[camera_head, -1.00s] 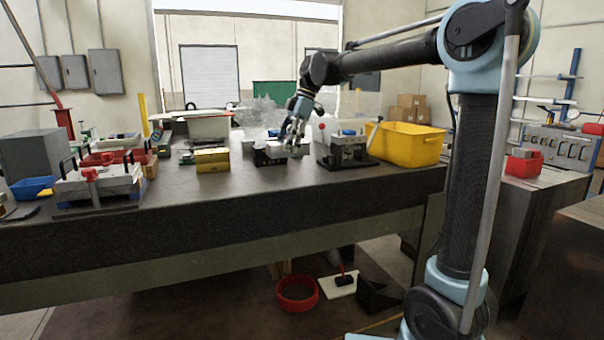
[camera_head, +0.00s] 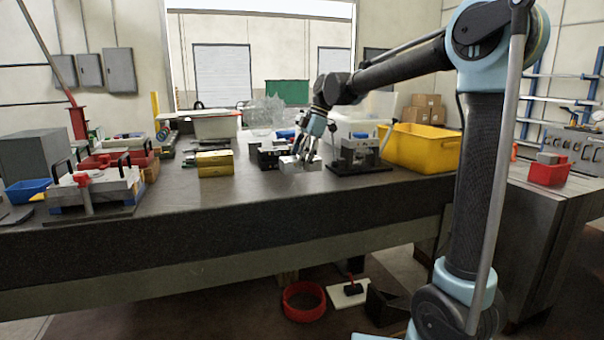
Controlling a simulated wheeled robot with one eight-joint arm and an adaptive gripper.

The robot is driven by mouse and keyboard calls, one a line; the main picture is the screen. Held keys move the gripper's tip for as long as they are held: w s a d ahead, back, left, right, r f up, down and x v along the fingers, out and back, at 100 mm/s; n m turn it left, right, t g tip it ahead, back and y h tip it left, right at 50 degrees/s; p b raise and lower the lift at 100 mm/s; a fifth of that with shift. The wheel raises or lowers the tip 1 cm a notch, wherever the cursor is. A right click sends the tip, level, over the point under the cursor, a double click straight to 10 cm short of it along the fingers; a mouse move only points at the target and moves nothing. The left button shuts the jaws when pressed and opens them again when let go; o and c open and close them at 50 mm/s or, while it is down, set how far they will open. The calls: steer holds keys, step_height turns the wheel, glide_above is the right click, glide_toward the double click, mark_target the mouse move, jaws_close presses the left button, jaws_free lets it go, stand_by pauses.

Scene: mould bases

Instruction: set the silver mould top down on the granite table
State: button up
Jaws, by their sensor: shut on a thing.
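A small silver block, which looks like the silver mould top (camera_head: 289,164), is in the fingers of my gripper (camera_head: 306,162). My gripper points down over the granite table (camera_head: 240,198), and its fingers are shut on the block. The block is very low, at or just above the table top; I cannot tell whether it touches. It is just in front and right of a black mould base (camera_head: 268,156). The fingers hide the block's right part.
A silver and black fixture (camera_head: 358,156) stands close on the right, with a yellow bin (camera_head: 428,146) beyond it. A yellow block (camera_head: 214,163) is to the left. The table is bare in front of the block.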

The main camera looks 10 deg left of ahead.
steer(key=shift+s+f, duration=0.1)
steer(key=shift+f, duration=1.95)
steer(key=o, duration=1.8)
